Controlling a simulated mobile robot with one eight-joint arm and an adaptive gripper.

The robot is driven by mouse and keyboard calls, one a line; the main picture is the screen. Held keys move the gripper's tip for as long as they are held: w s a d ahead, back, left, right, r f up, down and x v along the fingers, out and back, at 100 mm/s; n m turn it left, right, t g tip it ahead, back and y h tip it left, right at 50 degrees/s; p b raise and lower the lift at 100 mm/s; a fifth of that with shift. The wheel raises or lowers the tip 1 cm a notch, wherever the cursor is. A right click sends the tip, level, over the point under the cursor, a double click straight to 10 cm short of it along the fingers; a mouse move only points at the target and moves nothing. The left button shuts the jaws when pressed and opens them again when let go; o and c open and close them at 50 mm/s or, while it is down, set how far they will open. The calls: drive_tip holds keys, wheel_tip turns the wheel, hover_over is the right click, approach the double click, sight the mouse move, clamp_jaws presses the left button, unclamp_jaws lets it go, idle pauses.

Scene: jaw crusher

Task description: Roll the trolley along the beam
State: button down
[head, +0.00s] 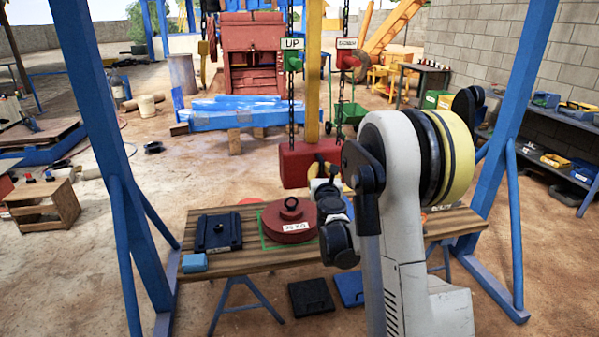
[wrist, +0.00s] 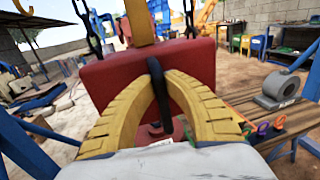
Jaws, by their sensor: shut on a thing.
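A red block (head: 296,165) hangs at the lower end of a yellow upright bar (head: 313,75) between two chains. It fills the middle of the wrist view (wrist: 115,92). A dark upright handle (wrist: 160,98) stands at its near face. My gripper (wrist: 166,82) has its yellow fingers closed around this handle, one on each side. In the head view, my gripper is at the block's right side, largely hidden by my arm. The beam and anything running on it above the block are out of view.
Below the block, a wooden bench (head: 262,262) carries a round red weight (head: 289,225) and a black plate (head: 218,233). Blue frame legs stand at left (head: 100,110) and right (head: 510,110). A green UP control (head: 292,60) and a red control (head: 347,60) hang on the chains.

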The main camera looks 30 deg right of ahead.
drive_tip(key=s+d, duration=0.4)
drive_tip(key=d, duration=0.9)
drive_tip(key=s+d, duration=0.3)
drive_tip(key=d, duration=1)
drive_tip(key=shift+s+d, duration=0.25)
drive_tip(key=shift+s, duration=0.1)
drive_tip(key=c, duration=1.4)
unclamp_jaws()
drive_tip(key=v, duration=1.2)
drive_tip(key=shift+r, duration=0.1)
